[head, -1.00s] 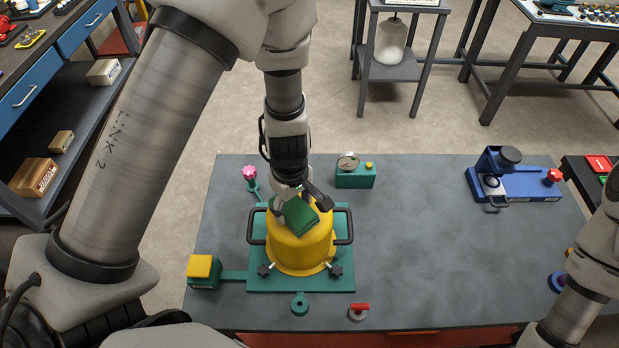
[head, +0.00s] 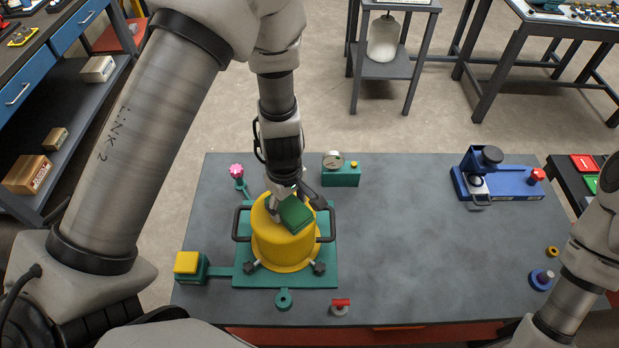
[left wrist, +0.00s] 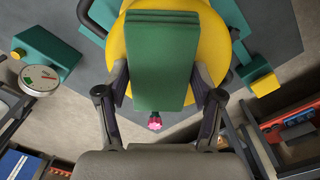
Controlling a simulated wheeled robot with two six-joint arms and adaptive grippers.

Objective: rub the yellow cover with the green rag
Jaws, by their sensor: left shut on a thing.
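The yellow cover (head: 283,250) is a round dome on a green base plate (head: 240,272) with black handles at its sides. My left gripper (head: 295,205) is above the cover's top, shut on the green rag (head: 296,215), a folded block. In the left wrist view the green rag (left wrist: 162,60) sits between the fingers, in front of the yellow cover (left wrist: 118,45). The rag appears to be at the cover's top; whether it touches is hard to tell. My right arm shows at the right edge, but its gripper is out of the picture.
A gauge box (head: 341,174) stands behind the cover, and a pink knob (head: 237,171) behind left. A yellow-topped green box (head: 189,265) is at left, a red-handled part (head: 340,307) in front. A blue fixture (head: 497,180) is at back right. The table's middle right is clear.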

